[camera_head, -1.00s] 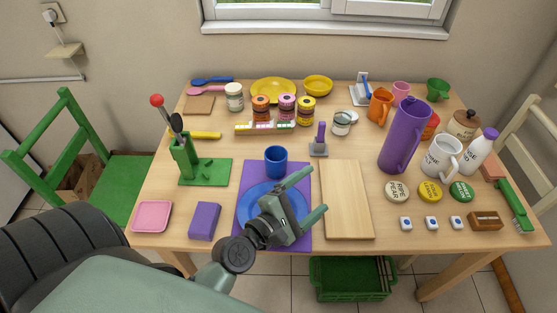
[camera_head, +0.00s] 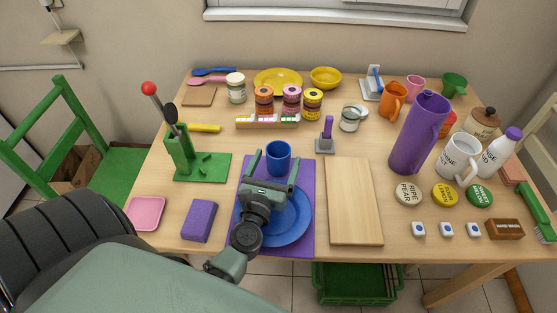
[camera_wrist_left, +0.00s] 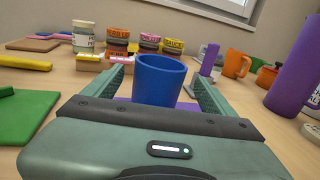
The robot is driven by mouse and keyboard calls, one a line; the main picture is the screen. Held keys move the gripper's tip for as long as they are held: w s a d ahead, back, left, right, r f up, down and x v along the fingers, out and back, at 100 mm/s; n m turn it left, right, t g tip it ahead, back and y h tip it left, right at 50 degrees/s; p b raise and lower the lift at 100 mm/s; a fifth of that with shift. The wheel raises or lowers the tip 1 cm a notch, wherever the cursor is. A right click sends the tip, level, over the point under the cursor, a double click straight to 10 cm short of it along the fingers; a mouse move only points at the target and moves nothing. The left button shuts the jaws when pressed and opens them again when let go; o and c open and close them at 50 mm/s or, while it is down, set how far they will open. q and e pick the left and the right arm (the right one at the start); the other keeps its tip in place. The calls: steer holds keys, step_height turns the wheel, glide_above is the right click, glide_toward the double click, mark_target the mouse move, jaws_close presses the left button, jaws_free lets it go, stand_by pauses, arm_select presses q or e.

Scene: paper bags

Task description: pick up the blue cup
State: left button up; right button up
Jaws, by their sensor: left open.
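The blue cup (camera_head: 278,158) stands upright near the back edge of the purple placemat (camera_head: 306,172), behind the blue plate (camera_head: 291,232). My left gripper (camera_head: 274,172) is open, low over the mat, with its fingers pointing to the back of the table. In the head view the cup shows between and just beyond the fingertips. In the left wrist view the blue cup (camera_wrist_left: 160,80) stands between the two green fingers, with a small gap visible on each side. My right gripper is not in view.
A wooden board (camera_head: 352,200) lies right of the mat. A green holder (camera_head: 192,160) stands left. A purple block (camera_head: 199,220) is front left.

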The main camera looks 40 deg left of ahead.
mark_target(282, 145)
arm_select(q)
steer(key=p+x, duration=0.1)
steer(key=x, duration=0.1)
steer(key=r+x, duration=0.1)
steer(key=x, duration=0.1)
steer(key=shift+w+a+p, duration=0.2)
steer(key=shift+w+p, duration=0.1)
steer(key=shift+p, duration=0.1)
steer(key=shift+w+a+f, duration=0.1)
steer(key=shift+w+a, duration=0.05)
steer(key=shift+w, duration=0.3)
steer(key=c, duration=1.4)
